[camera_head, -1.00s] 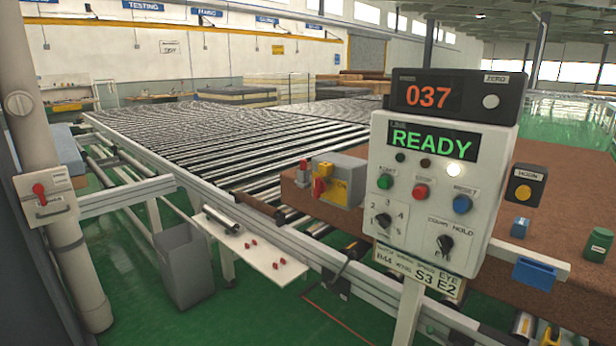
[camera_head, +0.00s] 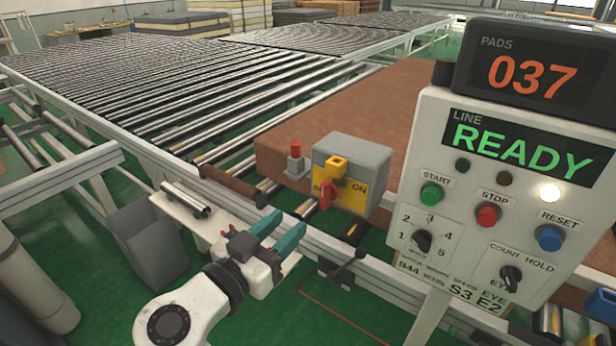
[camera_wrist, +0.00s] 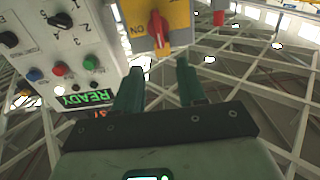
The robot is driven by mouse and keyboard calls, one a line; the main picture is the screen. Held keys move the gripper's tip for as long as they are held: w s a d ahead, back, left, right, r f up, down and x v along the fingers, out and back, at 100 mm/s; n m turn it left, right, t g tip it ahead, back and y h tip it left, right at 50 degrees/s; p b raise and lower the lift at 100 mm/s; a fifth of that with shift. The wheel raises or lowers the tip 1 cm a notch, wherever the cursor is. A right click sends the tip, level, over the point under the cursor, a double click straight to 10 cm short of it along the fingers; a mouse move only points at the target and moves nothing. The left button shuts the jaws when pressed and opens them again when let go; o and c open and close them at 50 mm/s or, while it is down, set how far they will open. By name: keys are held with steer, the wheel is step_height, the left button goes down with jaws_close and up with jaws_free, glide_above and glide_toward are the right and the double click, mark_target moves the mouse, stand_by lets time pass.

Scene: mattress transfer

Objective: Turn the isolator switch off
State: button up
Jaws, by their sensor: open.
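The isolator switch is a grey box (camera_head: 368,160) with a yellow face plate (camera_head: 352,196), mounted at the conveyor's near side. Its red handle (camera_head: 327,194) sits at the lower left of the plate, and the word ON shows to its right. Lettering to the left is partly covered. My gripper (camera_head: 290,224) is open and empty, below and left of the switch, its teal fingers pointing toward it. In the wrist view, the red handle (camera_wrist: 158,28) and yellow plate (camera_wrist: 178,22) appear upside down beyond the fingertips (camera_wrist: 158,72), with a gap between.
The control panel (camera_head: 480,230) reading READY stands close on the right. A red button (camera_head: 296,152) is left of the switch box. A brown pad (camera_head: 400,95) lies behind. The conveyor rail (camera_head: 340,250) runs below. A grey bin (camera_head: 145,240) stands at left.

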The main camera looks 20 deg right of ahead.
mark_target(322, 191)
steer(key=p+x, duration=0.3)
steer(key=x, duration=0.6)
steer(key=shift+w+d+r, duration=0.2)
steer(key=shift+d, duration=0.05)
steer(key=shift+w+d+f+p, duration=0.1)
steer(key=shift+w+d+p, duration=0.25)
steer(key=shift+d, duration=0.1)
steer(key=shift+c, duration=0.3)
jaws_close()
